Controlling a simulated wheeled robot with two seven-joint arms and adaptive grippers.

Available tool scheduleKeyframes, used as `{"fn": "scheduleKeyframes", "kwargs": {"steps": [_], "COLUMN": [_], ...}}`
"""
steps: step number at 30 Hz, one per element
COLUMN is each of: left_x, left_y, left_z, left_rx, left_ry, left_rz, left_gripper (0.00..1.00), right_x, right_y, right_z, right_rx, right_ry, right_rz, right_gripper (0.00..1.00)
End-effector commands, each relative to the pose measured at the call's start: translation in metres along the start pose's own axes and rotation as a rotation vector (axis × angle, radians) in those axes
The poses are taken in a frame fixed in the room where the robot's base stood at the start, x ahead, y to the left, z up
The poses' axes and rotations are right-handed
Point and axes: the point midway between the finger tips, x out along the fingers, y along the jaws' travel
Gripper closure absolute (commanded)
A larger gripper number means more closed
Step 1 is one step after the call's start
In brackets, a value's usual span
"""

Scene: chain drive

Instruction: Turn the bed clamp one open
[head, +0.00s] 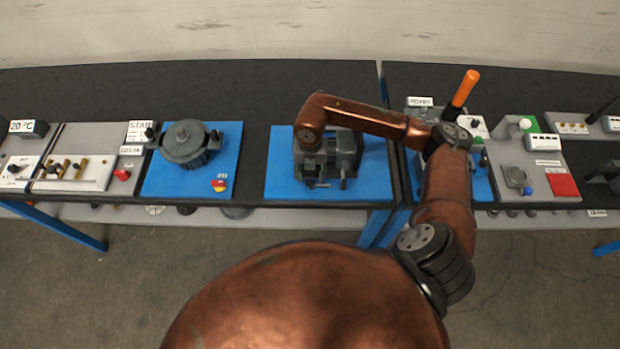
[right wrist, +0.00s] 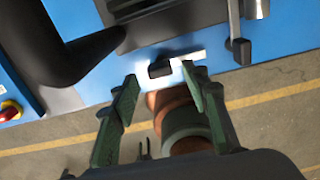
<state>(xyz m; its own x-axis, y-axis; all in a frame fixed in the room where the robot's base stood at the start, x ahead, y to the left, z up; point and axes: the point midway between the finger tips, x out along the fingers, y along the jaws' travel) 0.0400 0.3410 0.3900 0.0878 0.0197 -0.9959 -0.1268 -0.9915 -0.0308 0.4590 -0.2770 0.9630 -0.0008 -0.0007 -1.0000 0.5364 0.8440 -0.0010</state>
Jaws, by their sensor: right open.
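A dark grey machine (head: 345,150) stands on a blue mat in the head view, partly hidden under my right arm. Its front edge in the right wrist view carries a small black lever or knob (right wrist: 160,69) by a bright white patch. A grey bar with a black end (right wrist: 238,48) hangs to the right of it. I cannot tell which of these is bed clamp one. My right gripper (right wrist: 159,75) is open, its green-grey fingers on either side of the small black knob. Whether they touch it is unclear. My left gripper is not in view.
A round grey pot-like device (head: 188,143) stands on the blue mat to the left, with a red and yellow button (head: 218,185). An orange-handled device (head: 462,90) stands close on the right. Dark bench shows between the two blue mats.

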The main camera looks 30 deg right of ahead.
Motion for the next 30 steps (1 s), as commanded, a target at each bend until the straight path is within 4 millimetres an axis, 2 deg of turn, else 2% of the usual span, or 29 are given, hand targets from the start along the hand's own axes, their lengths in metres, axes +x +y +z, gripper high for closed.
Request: {"fn": "scheduleKeyframes", "kwargs": {"steps": [1,6,12,18,30], "left_x": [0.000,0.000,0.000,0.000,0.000], "left_y": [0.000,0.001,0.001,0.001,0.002], "left_z": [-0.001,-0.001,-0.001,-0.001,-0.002], "left_rx": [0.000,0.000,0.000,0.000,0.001], "left_ry": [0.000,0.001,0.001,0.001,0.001], "left_rz": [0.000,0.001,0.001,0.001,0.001], "left_gripper": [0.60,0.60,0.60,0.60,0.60], "right_x": [-0.013,-0.048,-0.080,-0.091,-0.092], "right_y": [0.001,0.001,0.001,0.000,0.000], "right_z": [0.001,0.001,0.001,0.000,0.000], "right_rx": [-0.001,-0.002,0.000,-0.001,0.000], "right_ry": [-0.004,-0.004,-0.003,-0.001,-0.001], "right_rz": [0.004,0.002,0.002,0.001,0.001], "right_gripper": [0.58,0.58,0.58,0.58,0.58]}}
